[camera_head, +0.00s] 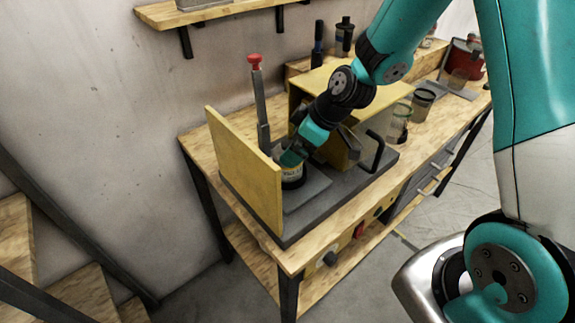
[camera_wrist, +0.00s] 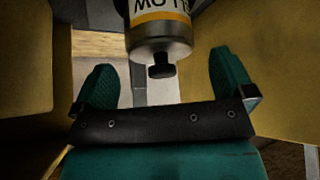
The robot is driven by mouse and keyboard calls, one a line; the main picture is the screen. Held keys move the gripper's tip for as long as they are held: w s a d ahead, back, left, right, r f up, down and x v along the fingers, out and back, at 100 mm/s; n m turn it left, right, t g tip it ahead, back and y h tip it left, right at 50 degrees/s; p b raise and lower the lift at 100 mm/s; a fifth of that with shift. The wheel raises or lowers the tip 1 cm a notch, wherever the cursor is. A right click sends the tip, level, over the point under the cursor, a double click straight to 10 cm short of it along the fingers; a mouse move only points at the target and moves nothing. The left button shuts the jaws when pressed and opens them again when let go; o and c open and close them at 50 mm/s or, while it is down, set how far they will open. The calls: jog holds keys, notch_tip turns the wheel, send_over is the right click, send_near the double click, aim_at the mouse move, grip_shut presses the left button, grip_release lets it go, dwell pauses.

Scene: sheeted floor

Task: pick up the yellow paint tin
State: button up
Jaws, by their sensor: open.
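A tin (camera_head: 293,172) with a pale label and yellow band stands on the grey base plate of a machine on the workbench, between a yellow upright panel and a yellow housing.
The yellow panel (camera_head: 246,172) stands close left, with a red-knobbed post (camera_head: 262,105) behind it. The yellow housing (camera_head: 318,83) and a black handle (camera_head: 375,150) are close right. Jars (camera_head: 422,105) stand further right on the bench (camera_head: 447,114). A shelf hangs above.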

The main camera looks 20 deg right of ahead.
jog(key=shift+p+x, duration=0.3)
jog(key=shift+x, duration=1.65)
jog(key=c, duration=1.3)
jog(key=shift+c, duration=0.8)
jog(key=shift+r, duration=0.15)
